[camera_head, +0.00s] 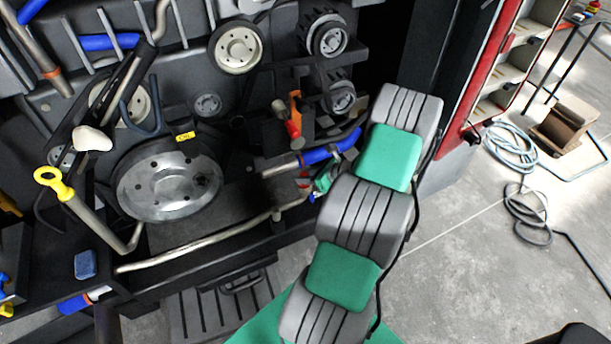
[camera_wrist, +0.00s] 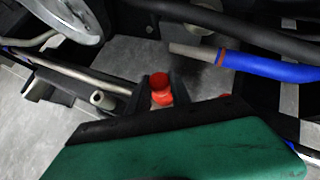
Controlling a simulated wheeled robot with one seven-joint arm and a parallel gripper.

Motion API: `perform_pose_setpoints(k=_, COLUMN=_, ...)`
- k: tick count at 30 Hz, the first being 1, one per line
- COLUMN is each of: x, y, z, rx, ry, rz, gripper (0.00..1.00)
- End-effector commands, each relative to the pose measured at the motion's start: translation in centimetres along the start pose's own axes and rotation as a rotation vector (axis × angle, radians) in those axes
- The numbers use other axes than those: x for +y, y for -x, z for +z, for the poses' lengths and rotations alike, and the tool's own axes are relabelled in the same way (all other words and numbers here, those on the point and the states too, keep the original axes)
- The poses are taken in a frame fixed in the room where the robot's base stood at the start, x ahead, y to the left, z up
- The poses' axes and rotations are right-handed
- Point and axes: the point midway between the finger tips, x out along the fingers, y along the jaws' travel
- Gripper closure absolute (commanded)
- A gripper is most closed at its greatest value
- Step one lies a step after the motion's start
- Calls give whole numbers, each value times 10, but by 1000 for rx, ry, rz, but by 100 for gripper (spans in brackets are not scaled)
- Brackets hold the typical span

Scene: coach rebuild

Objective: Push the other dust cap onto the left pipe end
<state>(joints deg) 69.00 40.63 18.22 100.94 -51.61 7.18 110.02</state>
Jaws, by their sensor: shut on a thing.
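The red dust cap (camera_wrist: 161,88) is in the wrist view, between the two dark fingers of my gripper (camera_wrist: 161,97). My gripper is shut on it. In the head view my gripper (camera_head: 318,184) is at the engine's lower right, largely hidden by my arm, with a small red patch (camera_head: 303,181) beside it. A short grey pipe end (camera_wrist: 103,99) opens to the left of the cap in the wrist view, apart from it. A bare metal pipe (camera_wrist: 186,49) with a copper band and blue hose lies beyond the cap to the right. I cannot tell which is the left pipe end.
A long pale pipe (camera_head: 200,252) runs along the engine's lower edge. A blue hose (camera_head: 332,151) sits close above my gripper. A red and orange tool-like thing (camera_head: 293,120) is higher up. A large metal pulley (camera_head: 168,185) is to the left. The floor at right is partly clear.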

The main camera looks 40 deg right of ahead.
Motion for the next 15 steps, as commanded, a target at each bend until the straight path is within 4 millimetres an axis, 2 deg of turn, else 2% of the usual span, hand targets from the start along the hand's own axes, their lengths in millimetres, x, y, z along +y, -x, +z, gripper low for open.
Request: perform_pose_setpoints(k=15, x=0, y=-3, z=-4, rx=0, ry=0, rz=1, gripper=100)
